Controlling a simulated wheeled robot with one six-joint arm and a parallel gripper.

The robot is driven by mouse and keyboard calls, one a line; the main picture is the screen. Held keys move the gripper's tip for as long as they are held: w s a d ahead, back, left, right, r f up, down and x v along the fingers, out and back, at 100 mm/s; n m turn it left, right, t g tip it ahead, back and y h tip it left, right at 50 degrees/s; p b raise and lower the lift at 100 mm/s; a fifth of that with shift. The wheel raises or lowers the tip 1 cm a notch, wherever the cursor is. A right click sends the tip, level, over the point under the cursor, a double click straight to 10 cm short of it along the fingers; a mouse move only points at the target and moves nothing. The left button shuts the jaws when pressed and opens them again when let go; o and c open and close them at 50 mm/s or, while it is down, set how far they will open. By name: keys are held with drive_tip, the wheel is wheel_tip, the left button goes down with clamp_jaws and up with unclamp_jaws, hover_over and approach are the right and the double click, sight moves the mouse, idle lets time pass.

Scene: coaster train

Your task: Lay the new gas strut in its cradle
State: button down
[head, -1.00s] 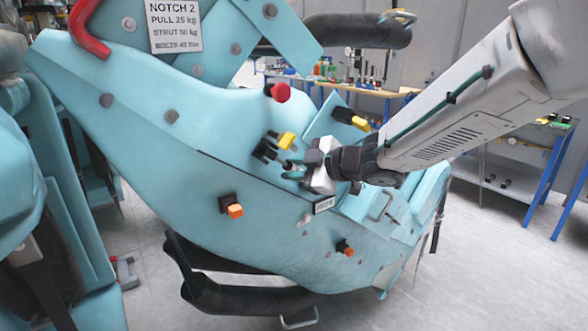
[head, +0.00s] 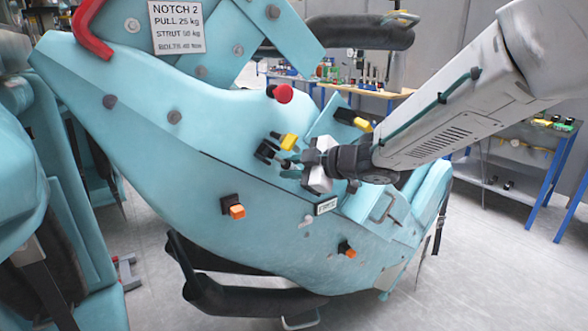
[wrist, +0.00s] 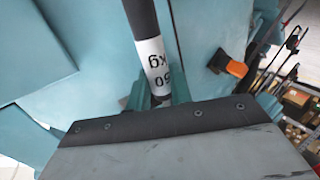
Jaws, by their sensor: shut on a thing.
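My gripper (head: 293,169) is at the teal car's side panel, near its middle. In the wrist view the two teal fingers (wrist: 160,93) are shut on the gas strut (wrist: 141,18), a black rod with a white band marked 50 kg, seen upside down. The strut runs up and away from the fingers over the teal panel. In the head view the strut is hidden or too small to make out. Black clips with a yellow lever (head: 286,141) and another yellow lever (head: 361,124) sit near my gripper. I cannot tell which part is the cradle.
Two orange-tipped latches (head: 236,210) and (head: 347,249) stick out of the panel lower down. A red knob (head: 282,93) and red handle (head: 88,35) are above. A notch sign (head: 177,27) is at top left. Another teal car (head: 80,270) stands left. Grey floor is open at right.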

drive_tip(key=shift+w+a, duration=0.5)
drive_tip(key=shift+w, duration=0.3)
drive_tip(key=shift+s+d, duration=0.4)
drive_tip(key=shift+s, duration=0.2)
drive_tip(key=shift+s+d, duration=0.4)
drive_tip(key=shift+s, duration=0.2)
drive_tip(key=shift+w+a, duration=0.8)
drive_tip(key=shift+w, duration=0.35)
idle(1.0)
drive_tip(key=c, duration=1.4)
unclamp_jaws()
drive_tip(key=shift+c, duration=0.2)
drive_tip(key=shift+o, duration=1.3)
drive_tip(key=shift+r, duration=0.2)
drive_tip(key=shift+w, duration=0.1)
drive_tip(key=shift+c, duration=0.3)
